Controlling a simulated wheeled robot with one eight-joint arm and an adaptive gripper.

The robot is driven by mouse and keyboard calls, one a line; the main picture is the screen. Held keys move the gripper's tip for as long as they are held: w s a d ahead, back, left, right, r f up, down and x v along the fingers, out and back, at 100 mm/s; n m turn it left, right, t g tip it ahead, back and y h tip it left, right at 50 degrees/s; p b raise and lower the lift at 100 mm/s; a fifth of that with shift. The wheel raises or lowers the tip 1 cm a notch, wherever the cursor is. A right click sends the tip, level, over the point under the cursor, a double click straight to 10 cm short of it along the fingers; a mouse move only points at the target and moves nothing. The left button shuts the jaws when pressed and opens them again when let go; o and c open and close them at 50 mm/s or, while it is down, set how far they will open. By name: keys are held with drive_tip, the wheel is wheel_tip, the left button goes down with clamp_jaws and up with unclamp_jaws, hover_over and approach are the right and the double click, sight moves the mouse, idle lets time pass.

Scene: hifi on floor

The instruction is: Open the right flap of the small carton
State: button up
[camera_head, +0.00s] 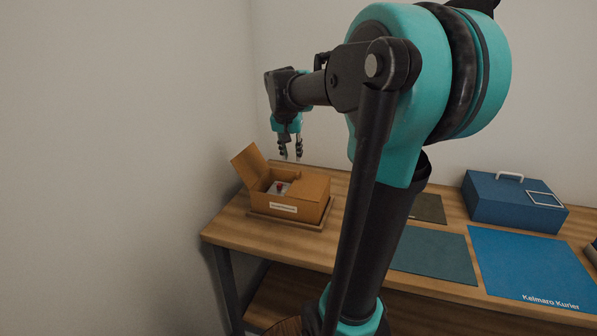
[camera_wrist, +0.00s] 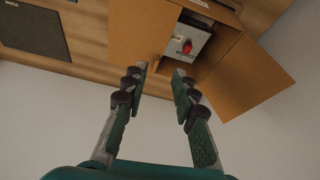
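The small carton (camera_head: 298,210) stands on a low tray at the table's left end, with a white label on its front. Its left flap (camera_head: 249,165) is raised and leans outward; in the wrist view this flap (camera_wrist: 243,80) is at the right. Its right flap (camera_head: 309,186) lies flat over the right part of the top; in the wrist view it is the brown panel (camera_wrist: 140,32) at the left. A red-topped item (camera_wrist: 187,47) shows inside the carton. My gripper (camera_head: 291,156) is above and behind the carton, fingers down, apart and empty; they also show in the wrist view (camera_wrist: 161,73).
The tray (camera_head: 285,222) is under the carton. A dark mat (camera_head: 428,207), a grey-green mat (camera_head: 435,256) and a blue mat (camera_head: 530,268) lie to the right. A blue case (camera_head: 505,205) stands at the back right. A wall is close on the left.

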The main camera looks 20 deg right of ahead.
drive_tip(key=m, duration=0.1)
approach(299, 172)
drive_tip(key=x, duration=0.8)
drive_tip(key=shift+w+f, duration=0.1)
drive_tip(key=shift+f, duration=0.25)
clamp_jaws()
idle(0.3)
